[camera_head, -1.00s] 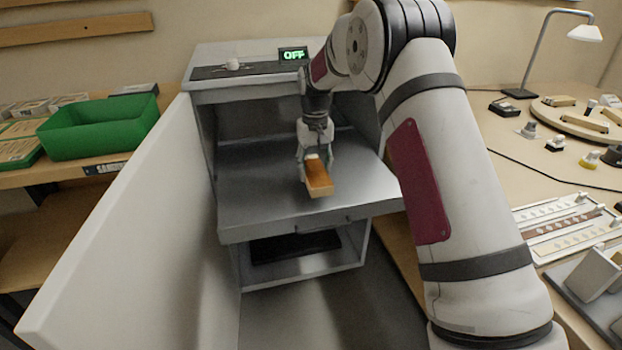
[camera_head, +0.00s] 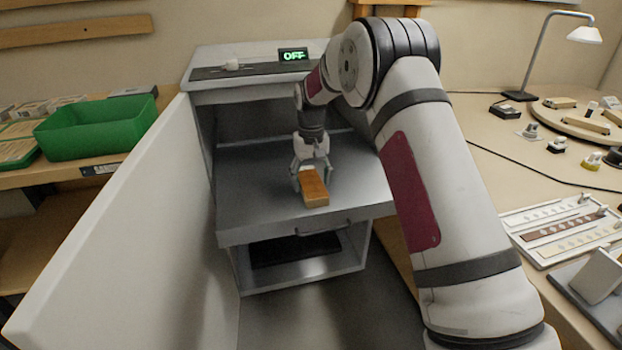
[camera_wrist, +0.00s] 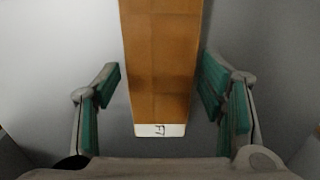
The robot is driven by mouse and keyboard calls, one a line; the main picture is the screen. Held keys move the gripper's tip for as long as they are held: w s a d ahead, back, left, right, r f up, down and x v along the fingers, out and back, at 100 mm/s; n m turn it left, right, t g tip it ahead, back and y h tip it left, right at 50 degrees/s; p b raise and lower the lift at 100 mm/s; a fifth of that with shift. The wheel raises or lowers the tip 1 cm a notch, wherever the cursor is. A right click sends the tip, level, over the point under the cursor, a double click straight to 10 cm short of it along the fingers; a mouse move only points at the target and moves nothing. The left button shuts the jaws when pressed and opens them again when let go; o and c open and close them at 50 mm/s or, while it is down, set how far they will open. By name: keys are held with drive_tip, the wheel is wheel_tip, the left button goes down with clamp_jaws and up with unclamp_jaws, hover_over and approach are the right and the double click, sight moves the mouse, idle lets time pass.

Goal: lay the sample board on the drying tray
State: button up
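The sample board (camera_head: 314,188) is an orange-brown wooden block on or just above the grey drying tray (camera_head: 255,190), which is pulled out of the cabinet. Its near end points toward the tray's front edge. My gripper (camera_head: 311,172) is over the board's far part, pointing down. In the wrist view, the board (camera_wrist: 162,65) runs between the two green-padded fingers (camera_wrist: 160,75), with a white labelled end. Gaps show on both sides of the board, so the fingers are open around it. Whether the board lies fully flat is hard to tell.
The open white cabinet door (camera_head: 115,215) stands left of the tray. A green bin (camera_head: 97,128) is on the left bench. The cabinet display (camera_head: 293,55) reads OFF. The right bench holds a lamp (camera_head: 540,50) and sample strips (camera_head: 565,228). The tray around the board is clear.

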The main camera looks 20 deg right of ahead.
sight(311, 181)
drive_tip(key=shift+r, duration=0.15)
wheel_tip(311, 181, up, 12)
drive_tip(key=p, duration=0.2)
drive_tip(key=s+r, duration=1.3)
drive_tip(key=s, duration=0.5)
drive_tip(key=s+r, duration=0.3)
drive_tip(key=s, duration=0.4)
drive_tip(key=s+f, duration=0.3)
drive_tip(key=s, duration=1.1)
drive_tip(key=s+f, duration=0.4)
drive_tip(key=s, duration=0.9)
drive_tip(key=shift+s+d+f+t, duration=0.25)
drive_tip(key=shift+s+d+t, duration=0.15)
